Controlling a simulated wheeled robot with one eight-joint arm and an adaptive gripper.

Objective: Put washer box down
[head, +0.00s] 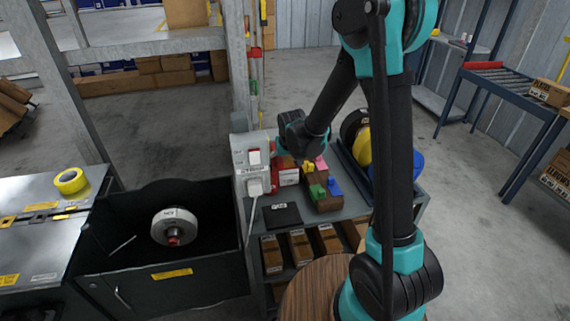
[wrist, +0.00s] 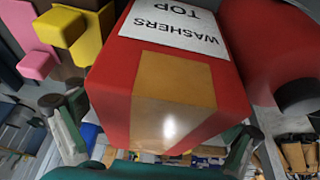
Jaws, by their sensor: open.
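The washer box (wrist: 185,85) is red, with a tan tape strip and a white label reading "WASHERS TOP", upside down in the wrist view. In the head view the red box (head: 289,177) shows at the grey bench (head: 350,207), partly under my gripper (head: 288,158). In the wrist view my gripper (wrist: 152,125) has its fingers apart, one on each side of the box. The jaws are open. Whether the fingers touch the box is hard to tell, and its underside is hidden.
A brown block with coloured pieces (head: 321,193) stands close right of the box. A grey switch unit (head: 252,160) stands left. A red rounded object (wrist: 270,45) is very near the box. A black flat pad (head: 282,216) lies in front.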

